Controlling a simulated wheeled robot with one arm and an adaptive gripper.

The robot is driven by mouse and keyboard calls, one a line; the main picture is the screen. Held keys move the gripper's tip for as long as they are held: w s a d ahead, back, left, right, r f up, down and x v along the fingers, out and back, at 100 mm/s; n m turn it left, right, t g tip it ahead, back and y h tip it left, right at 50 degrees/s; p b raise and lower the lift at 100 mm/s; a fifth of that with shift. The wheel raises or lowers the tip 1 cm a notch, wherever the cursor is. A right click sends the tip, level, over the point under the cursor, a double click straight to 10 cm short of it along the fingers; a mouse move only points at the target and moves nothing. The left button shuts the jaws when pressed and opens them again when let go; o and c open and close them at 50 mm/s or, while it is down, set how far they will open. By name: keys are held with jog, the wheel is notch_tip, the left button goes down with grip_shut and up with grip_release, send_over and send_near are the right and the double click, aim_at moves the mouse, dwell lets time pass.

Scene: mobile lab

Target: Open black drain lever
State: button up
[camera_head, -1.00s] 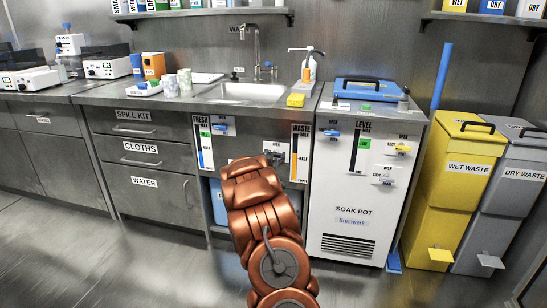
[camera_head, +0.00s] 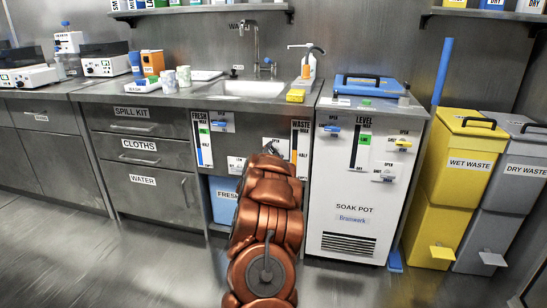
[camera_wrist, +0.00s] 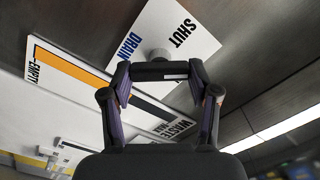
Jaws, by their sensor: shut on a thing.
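The black drain lever (camera_wrist: 152,73) shows in the wrist view as a short dark bar on a pale round hub, in front of a white plate (camera_wrist: 178,36) reading DRAIN and SHUT. My gripper (camera_wrist: 161,88) has one finger at each end of the bar and is shut on it. In the head view, my copper-coloured arm reaches up to the sink cabinet front, and its end (camera_head: 271,149) is at the drain plate (camera_head: 276,144). The arm hides most of the lever there, so its angle is hard to tell.
The WASTE gauge (camera_head: 294,150) is just right of my gripper, and the FRESH gauge (camera_head: 203,139) is farther left. The white SOAK POT cabinet (camera_head: 346,190) stands close on the right, with its own levers. Bare floor lies at the front left.

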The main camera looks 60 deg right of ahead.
jog(key=m+b, duration=0.1)
jog(key=m, duration=0.1)
jog(key=m+b, duration=0.3)
jog(key=m, duration=0.1)
jog(key=shift+s+d+f+b, duration=0.2)
jog(key=shift+f+b, duration=0.1)
jog(key=shift+b, duration=0.1)
jog(key=shift+r+m+b, duration=0.1)
jog(key=shift+m+b, duration=0.25)
jog(key=shift+m, duration=0.15)
jog(key=shift+s+r, duration=0.1)
jog(key=o, duration=1.1)
jog(key=shift+o, duration=0.2)
jog(key=shift+a, duration=0.1)
jog(key=shift+w, duration=0.2)
